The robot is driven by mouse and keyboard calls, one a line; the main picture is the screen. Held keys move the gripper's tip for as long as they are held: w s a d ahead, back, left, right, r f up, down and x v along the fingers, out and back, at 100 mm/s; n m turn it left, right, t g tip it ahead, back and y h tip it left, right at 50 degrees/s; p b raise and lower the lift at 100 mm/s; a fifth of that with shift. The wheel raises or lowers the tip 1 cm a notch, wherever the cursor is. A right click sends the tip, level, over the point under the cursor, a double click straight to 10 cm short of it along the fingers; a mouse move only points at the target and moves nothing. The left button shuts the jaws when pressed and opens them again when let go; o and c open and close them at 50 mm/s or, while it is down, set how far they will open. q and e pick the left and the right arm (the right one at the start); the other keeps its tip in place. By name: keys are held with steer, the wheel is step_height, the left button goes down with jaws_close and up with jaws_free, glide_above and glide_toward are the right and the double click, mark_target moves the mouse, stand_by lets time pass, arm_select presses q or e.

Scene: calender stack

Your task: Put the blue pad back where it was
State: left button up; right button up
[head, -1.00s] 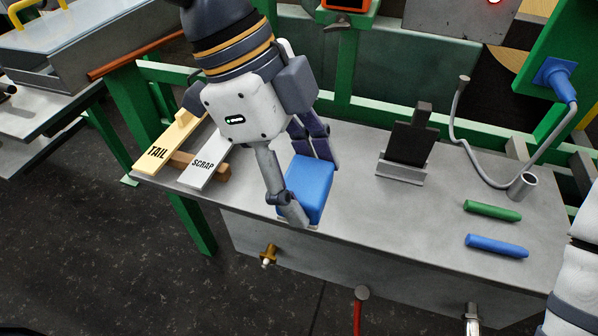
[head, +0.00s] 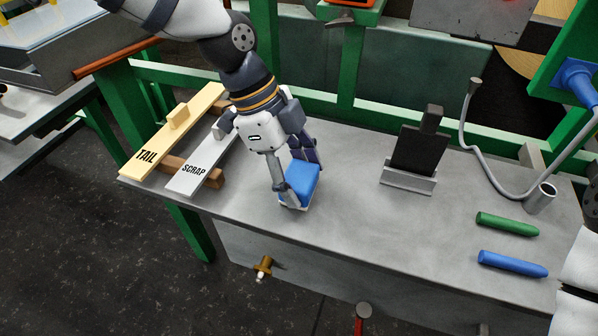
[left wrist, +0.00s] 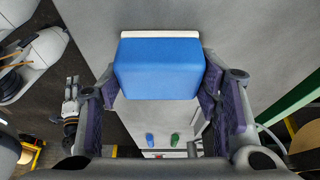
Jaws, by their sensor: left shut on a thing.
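The blue pad (head: 302,183) is a blue block with a thin pale layer along its bottom. My left gripper (head: 296,180) is shut on it, one finger on each side, over the left part of the grey bench (head: 345,215). The pad is low over the bench top; I cannot tell whether it touches. In the left wrist view the pad (left wrist: 160,68) sits between the finger pads, its pale layer at the top edge. What seems to be my right gripper (left wrist: 70,98) shows small at the left there; its fingers are unclear.
Left of the pad lie a grey SCRAP board (head: 190,176) and a yellow TAIL board (head: 155,150) on wooden blocks. The middle bench is clear.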

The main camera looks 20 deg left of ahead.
arm_select(q)
steer(key=o, duration=1.2)
steer(key=p+v, duration=0.1)
steer(key=v, duration=1.1)
arm_select(e)
steer(key=shift+w+r+t, duration=0.3)
steer(key=shift+w+r, duration=0.4)
steer(key=shift+w, duration=0.05)
